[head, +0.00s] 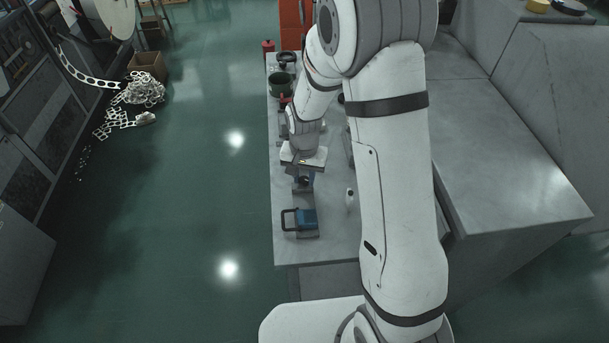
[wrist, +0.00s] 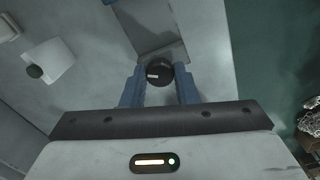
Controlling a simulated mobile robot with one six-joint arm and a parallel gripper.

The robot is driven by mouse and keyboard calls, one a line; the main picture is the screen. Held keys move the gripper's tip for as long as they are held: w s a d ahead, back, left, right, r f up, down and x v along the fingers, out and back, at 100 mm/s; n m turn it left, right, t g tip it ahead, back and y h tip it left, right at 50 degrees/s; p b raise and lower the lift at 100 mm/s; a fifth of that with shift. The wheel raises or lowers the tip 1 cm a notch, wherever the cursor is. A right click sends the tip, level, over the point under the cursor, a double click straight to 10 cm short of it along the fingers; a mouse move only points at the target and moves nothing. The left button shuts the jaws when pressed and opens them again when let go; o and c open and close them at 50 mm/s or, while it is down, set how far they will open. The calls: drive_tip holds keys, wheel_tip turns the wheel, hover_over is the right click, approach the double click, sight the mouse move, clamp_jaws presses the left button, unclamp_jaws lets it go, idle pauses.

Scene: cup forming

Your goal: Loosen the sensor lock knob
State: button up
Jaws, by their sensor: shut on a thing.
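The lock knob (wrist: 158,73) is a dark round cap with a small white mark, seen from above in the wrist view. The two blue fingers of my gripper (wrist: 160,80) stand on either side of it and are shut on it. The part under the knob is hidden. In the head view my gripper (head: 303,180) points down over the bench, and the knob cannot be made out there.
Green floor (head: 190,200) lies open to the left. White scrap (head: 138,92) lies farther off.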

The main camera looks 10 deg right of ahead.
drive_tip(key=shift+n, duration=0.3)
drive_tip(key=n+b, duration=0.3)
drive_tip(key=n, duration=0.1)
drive_tip(key=shift+f, duration=0.1)
drive_tip(key=n+b, duration=0.2)
drive_tip(key=n, duration=0.4)
drive_tip(key=n+b, duration=0.2)
drive_tip(key=n, duration=0.3)
drive_tip(key=n+b, duration=0.1)
drive_tip(key=n, duration=0.4)
drive_tip(key=shift+n, duration=0.4)
drive_tip(key=o, duration=1)
drive_tip(key=shift+r, duration=0.2)
